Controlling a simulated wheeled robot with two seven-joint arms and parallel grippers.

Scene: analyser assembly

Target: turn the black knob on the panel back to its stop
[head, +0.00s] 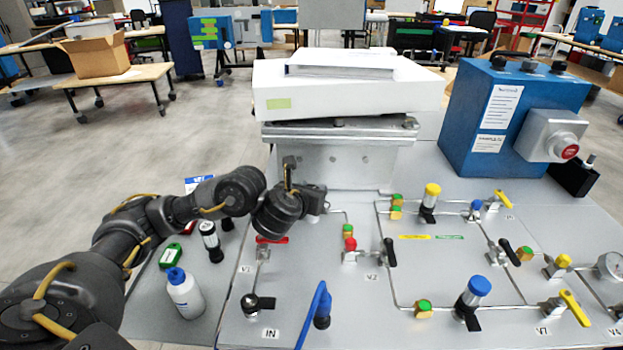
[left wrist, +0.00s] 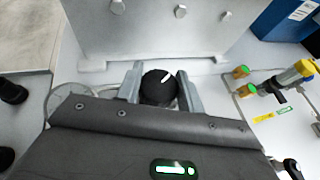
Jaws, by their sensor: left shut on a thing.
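The black knob (left wrist: 158,87) shows in the left wrist view as a round cap with a white pointer line slanting to the upper right. My left gripper (left wrist: 162,92) has one grey finger on each side of it and is shut on it. In the head view my left gripper (head: 322,203) is at the back left of the grey panel (head: 300,265), close in front of the metal stand, and hides the knob there. My right gripper is in neither view.
The panel carries thin pipes and valves, including a red-topped fitting (head: 350,243), a black lever (head: 389,252) and a blue handle (head: 322,308). The metal stand (head: 340,158) rises behind the gripper. A white bottle (head: 185,294) stands left of the panel. A blue box (head: 510,118) is at right.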

